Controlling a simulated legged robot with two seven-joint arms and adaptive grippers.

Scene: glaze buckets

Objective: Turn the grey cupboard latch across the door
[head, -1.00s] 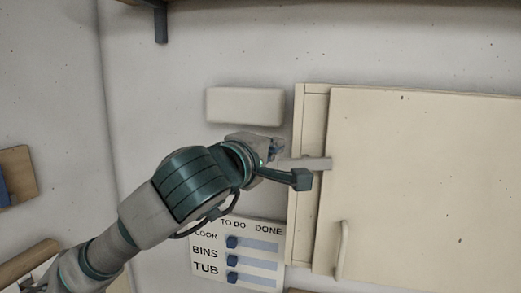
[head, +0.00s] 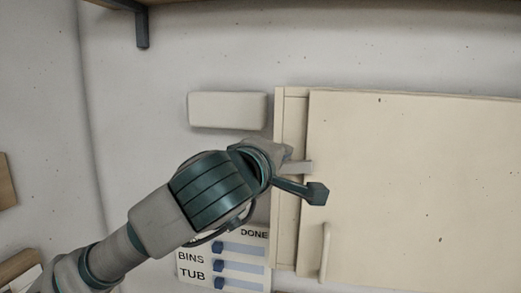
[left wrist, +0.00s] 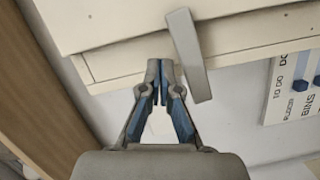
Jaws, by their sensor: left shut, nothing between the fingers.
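The grey latch (head: 299,167) lies nearly level at the left side of the cream cupboard, its right end just overlapping the edge of the door (head: 410,190). My left gripper (head: 285,154) is in front of the cupboard's left frame and hides the latch's left part. In the left wrist view the latch (left wrist: 187,52) is a plain bar crossing the frame strip and the door's edge. The left gripper's fingertips (left wrist: 160,66) are together and empty, close beside the latch; whether they touch it I cannot tell. My right gripper is in neither view.
A pale block (head: 228,110) is on the wall left of the cupboard. A to-do board (head: 225,258) with blue sliders hangs below, partly behind my arm. The door handle (head: 325,252) stands out lower down. A shelf bracket (head: 142,28) is at the upper left.

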